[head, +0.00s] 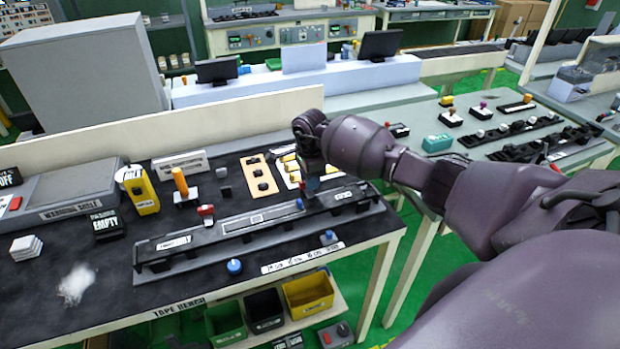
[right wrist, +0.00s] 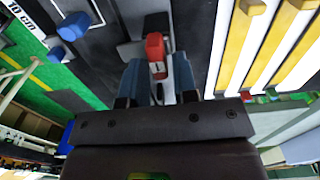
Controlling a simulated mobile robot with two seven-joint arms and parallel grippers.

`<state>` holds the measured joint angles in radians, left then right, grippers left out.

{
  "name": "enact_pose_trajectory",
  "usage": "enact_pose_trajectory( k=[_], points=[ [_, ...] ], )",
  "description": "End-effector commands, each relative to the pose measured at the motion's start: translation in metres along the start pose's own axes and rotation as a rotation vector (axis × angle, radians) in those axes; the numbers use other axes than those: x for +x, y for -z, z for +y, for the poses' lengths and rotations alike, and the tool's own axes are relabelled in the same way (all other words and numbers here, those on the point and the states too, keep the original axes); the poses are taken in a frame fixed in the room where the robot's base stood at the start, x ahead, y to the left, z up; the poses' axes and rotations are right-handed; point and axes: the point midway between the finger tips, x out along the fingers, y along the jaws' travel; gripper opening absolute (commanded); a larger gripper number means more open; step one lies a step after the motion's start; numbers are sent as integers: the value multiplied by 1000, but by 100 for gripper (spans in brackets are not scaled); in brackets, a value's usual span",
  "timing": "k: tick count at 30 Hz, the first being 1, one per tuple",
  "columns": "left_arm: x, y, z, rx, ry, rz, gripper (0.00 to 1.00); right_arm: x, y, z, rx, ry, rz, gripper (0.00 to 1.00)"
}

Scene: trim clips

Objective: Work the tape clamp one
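A clamp with a red lever (right wrist: 155,47) and a pale metal part shows between and beyond my right gripper's fingertips in the right wrist view. My right gripper (right wrist: 160,75) has its two blue fingers apart, one on each side of it; contact cannot be told. In the head view, my right gripper (head: 312,182) points down over the right part of a long dark tape fixture (head: 262,222). My left gripper is not in view.
Bins (head: 308,293) sit on the shelf below.

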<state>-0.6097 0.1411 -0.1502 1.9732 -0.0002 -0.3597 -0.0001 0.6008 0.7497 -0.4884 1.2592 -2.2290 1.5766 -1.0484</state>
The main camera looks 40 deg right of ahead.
Motion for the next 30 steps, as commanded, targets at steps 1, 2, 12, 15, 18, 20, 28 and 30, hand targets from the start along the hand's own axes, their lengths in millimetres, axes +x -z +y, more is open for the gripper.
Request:
enact_pose_trajectory(
  k=[1, 2, 12, 15, 18, 20, 28, 30],
  points=[
    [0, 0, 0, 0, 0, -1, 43, 0, 0, 0, 0, 0, 0, 19],
    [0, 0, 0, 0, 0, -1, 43, 0, 0, 0, 0, 0, 0, 14],
    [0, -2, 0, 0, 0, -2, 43, 0, 0, 0, 10, 0, 0, 0],
    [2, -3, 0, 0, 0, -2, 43, 0, 0, 0, 32, 1, 0, 0],
    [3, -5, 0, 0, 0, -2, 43, 0, 1, 1, 72, 1, 1, 0],
    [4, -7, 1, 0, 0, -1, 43, 0, 1, 1, 105, 1, 2, 0],
    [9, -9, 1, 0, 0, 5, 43, 0, 0, 3, 326, 2, 1, 0],
    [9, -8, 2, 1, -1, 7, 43, 0, 0, 4, 392, 1, 1, 0]
  ],
)
